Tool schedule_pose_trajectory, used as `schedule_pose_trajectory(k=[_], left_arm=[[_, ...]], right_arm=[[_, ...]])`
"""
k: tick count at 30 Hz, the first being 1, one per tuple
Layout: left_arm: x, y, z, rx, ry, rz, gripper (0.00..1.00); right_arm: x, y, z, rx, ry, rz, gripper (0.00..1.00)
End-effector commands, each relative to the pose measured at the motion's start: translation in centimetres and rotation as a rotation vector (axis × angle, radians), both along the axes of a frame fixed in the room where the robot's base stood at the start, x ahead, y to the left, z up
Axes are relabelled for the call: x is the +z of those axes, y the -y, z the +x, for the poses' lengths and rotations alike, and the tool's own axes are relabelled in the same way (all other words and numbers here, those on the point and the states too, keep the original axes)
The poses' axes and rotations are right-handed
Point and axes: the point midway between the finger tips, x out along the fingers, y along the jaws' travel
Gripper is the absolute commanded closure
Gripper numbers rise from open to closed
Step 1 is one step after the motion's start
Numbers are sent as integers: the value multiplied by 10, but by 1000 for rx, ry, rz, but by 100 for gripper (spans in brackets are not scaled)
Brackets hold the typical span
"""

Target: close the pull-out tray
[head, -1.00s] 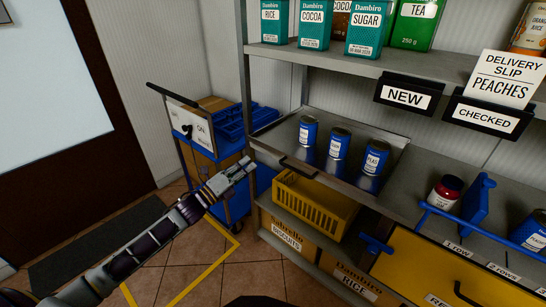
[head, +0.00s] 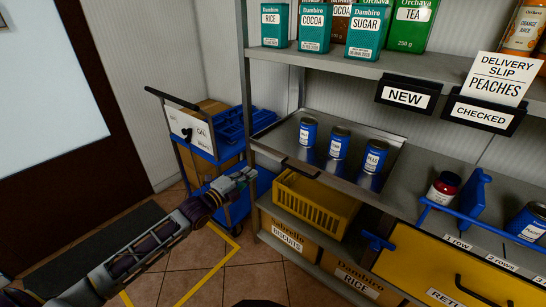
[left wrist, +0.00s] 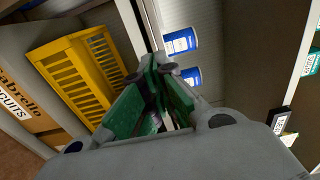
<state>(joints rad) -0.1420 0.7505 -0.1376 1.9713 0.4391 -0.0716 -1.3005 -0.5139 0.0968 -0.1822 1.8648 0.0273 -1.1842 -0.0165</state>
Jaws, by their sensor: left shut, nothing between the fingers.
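The pull-out tray (head: 284,135) is a grey metal tray on the middle shelf, with a dark handle (head: 300,166) along its front edge. It sticks out past the shelf front. Three blue cans (head: 338,142) stand upright on it; two blue cans (left wrist: 180,42) also show in the left wrist view. My left gripper (head: 248,177) is shut and empty, to the left of the tray handle and lower in the picture. Its closed fingertips (left wrist: 155,64) show in the left wrist view, apparently apart from the tray. My right gripper is out of view.
A yellow crate (head: 309,209) sits below the tray, above boxes of biscuits and rice. A trolley with blue bins (head: 232,130) stands behind my left gripper. A yellow drawer (head: 433,262) and a blue rail (head: 470,225) lie to the right. Floor is free at left.

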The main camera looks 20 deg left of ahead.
Motion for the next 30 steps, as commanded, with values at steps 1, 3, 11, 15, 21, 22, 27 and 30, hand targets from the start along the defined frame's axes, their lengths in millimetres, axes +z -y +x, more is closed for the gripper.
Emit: schedule_pose_trajectory(k=[1, 3, 11, 15, 21, 22, 27, 30], left_arm=[[0, 0, 0, 0, 0, 0, 100], [0, 0, 0, 0, 0, 1, 100], [0, 1, 4, 1, 1, 0, 100], [0, 3, 10, 1, 3, -1, 100], [0, 7, 21, 1, 2, 0, 100], [0, 8, 23, 1, 2, 0, 100], [0, 12, 33, 0, 2, 0, 100], [0, 14, 39, 1, 3, -1, 100]], right_arm=[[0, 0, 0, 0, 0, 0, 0], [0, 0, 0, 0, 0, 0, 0], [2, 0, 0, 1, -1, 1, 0], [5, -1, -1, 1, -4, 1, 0], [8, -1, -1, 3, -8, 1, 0], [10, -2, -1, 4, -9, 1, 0], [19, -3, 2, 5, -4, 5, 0], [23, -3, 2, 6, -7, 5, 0]])
